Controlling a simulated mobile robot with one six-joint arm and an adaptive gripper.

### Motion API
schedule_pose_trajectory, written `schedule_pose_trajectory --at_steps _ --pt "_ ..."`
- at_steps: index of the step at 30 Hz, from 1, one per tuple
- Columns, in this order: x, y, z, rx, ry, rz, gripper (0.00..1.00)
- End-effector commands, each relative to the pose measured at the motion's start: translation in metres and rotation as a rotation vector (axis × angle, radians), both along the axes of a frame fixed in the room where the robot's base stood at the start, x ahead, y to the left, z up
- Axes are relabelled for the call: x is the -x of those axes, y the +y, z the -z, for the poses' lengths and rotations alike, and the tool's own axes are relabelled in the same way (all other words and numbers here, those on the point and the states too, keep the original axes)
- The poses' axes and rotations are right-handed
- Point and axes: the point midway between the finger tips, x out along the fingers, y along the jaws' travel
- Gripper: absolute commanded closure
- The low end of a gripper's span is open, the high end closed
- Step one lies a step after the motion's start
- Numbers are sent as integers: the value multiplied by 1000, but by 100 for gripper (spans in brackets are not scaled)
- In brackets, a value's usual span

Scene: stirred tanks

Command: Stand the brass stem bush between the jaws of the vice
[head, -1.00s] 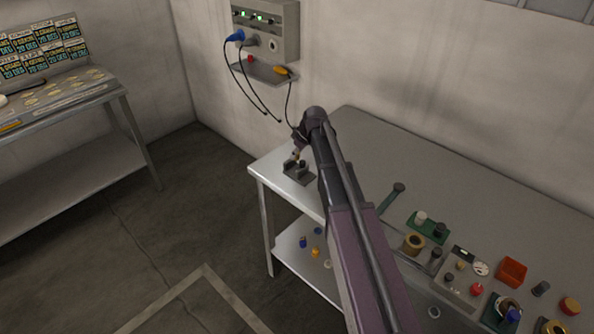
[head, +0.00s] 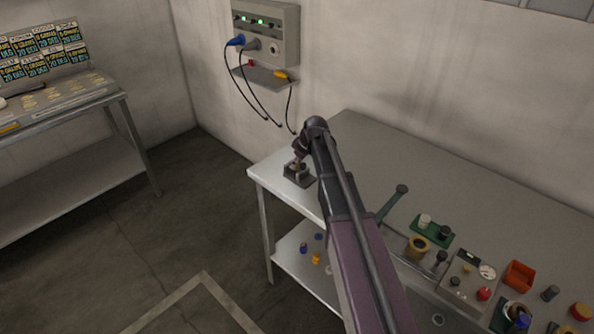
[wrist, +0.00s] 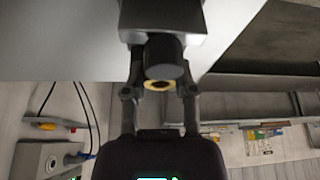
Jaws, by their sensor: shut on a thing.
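The vice (head: 301,181) is a small grey block with dark upright jaws on the left end of the steel bench. It also shows at the top of the wrist view (wrist: 190,22), with a dark rounded part in front of the grip. My gripper (head: 297,161) is right down at the vice. In the wrist view my gripper (wrist: 158,88) is shut on the brass stem bush (wrist: 157,86), which shows only as a thin brass ring between the fingertips. The rest of the bush is hidden, and I cannot tell whether it is seated between the jaws.
A wall box (head: 266,32) with hanging cables is behind.

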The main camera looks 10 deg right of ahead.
Motion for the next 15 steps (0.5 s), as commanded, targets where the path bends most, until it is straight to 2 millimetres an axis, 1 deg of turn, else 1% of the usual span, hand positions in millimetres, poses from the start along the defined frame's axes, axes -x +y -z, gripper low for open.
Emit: schedule_pose_trajectory --at_steps 1,6,10,15 --pt "0 0 9 0 0 0 100" --pt "0 0 21 0 0 0 100" --pt "0 -1 25 0 0 1 100" --pt "0 -1 24 0 0 1 100"
